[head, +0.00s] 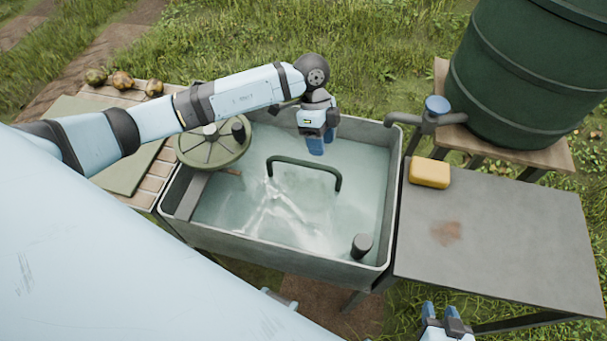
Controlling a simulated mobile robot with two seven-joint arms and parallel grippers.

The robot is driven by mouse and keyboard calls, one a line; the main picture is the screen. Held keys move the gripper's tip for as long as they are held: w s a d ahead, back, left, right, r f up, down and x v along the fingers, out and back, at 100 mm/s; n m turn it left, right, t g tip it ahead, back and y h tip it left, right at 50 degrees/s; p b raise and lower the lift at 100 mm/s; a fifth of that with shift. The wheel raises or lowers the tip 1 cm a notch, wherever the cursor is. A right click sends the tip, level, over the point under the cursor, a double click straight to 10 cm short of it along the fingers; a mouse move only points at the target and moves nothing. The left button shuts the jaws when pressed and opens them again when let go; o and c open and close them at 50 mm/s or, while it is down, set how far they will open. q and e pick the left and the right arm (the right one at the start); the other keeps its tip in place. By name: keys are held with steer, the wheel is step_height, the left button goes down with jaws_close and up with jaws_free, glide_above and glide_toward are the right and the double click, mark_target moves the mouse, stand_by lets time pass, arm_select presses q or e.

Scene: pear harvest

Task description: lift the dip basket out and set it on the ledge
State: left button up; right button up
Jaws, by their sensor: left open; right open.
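The dip basket shows as a dark arched handle (304,163) standing above the water in a grey metal tub (285,246). Its body is under the rippled, pale water and cannot be made out clearly. A flat grey strip (190,195), which may be the ledge, runs along the tub's left end and is bare. My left gripper (322,143) is open and empty, pointing down over the tub's far side, beyond the handle and apart from it. My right gripper (440,309) is open and empty at the bottom edge, in front of the grey table, partly cut off.
A round spoked lid (213,146) sits at the tub's far left corner. A dark cylinder (361,246) stands in the near right corner. A tap (425,122) and green barrel (525,75) are at the back right. A yellow sponge (430,173) lies on the mostly clear grey table (500,235).

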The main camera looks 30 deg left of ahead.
mark_target(304, 162)
arm_select(q)
steer(key=w+a+n+y, duration=0.2)
steer(key=a+y, duration=0.1)
steer(key=a, duration=0.3)
steer(key=shift+t, duration=0.3)
steer(key=f, duration=0.4)
steer(key=s+d+f, duration=0.1)
steer(key=f, duration=0.3)
steer(key=s+f, duration=0.1)
steer(key=f, duration=0.3)
steer(key=shift+s+d+f, duration=0.15)
steer(key=shift+d+f, duration=0.1)
steer(key=shift+f, duration=0.1)
jaws_close()
steer(key=shift+r, duration=0.1)
